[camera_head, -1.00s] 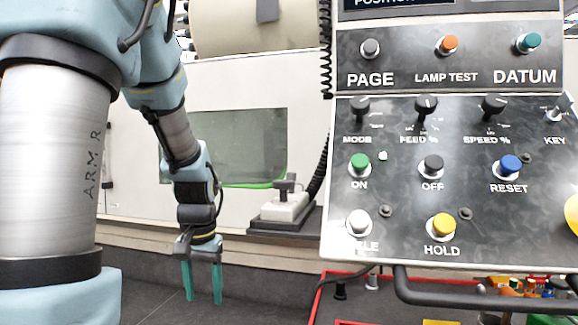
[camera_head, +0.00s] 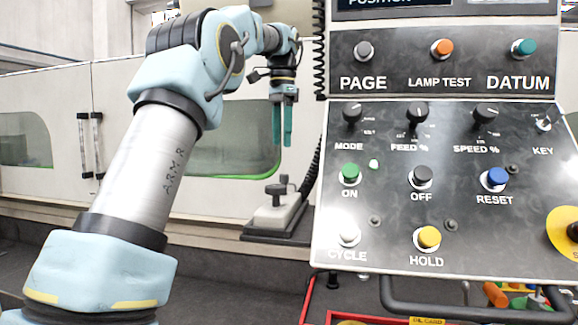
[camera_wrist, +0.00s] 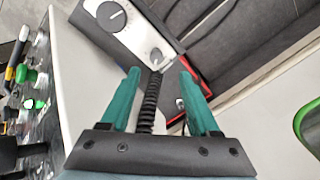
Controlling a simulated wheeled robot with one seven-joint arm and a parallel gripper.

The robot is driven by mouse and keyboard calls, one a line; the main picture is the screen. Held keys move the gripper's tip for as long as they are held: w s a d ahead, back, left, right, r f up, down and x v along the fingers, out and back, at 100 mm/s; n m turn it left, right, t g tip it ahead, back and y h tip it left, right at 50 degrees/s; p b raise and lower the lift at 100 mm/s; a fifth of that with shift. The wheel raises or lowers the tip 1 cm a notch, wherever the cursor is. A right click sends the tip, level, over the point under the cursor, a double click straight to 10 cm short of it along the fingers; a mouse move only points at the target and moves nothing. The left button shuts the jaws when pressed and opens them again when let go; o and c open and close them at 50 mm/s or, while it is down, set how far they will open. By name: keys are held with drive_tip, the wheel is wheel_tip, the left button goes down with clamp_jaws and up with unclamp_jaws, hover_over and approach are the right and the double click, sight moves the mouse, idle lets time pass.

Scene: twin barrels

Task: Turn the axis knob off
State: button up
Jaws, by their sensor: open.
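No knob labelled axis can be read in either view. In the wrist view, what looks like the same box (camera_wrist: 133,29) carries a large round dial (camera_wrist: 110,16) and a smaller knob (camera_wrist: 156,54). My gripper (camera_head: 282,140) has teal fingers pointing down, appears above the box in the head view, and is open and empty. In the wrist view its fingertips (camera_wrist: 157,68) point toward the box, apart from it.
The control panel (camera_head: 388,218) fills the right, with MODE (camera_head: 352,112), FEED (camera_head: 417,112) and SPEED (camera_head: 485,113) knobs and several buttons. A black coiled cable (camera_wrist: 150,104) runs between my fingers in the wrist view. A red tray (camera_head: 318,297) lies below the panel.

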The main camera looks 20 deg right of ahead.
drive_tip(key=shift+m, duration=0.3)
drive_tip(key=f, duration=0.9)
drive_tip(key=shift+d+f, duration=0.2)
drive_tip(key=shift+d, duration=0.1)
clamp_jaws()
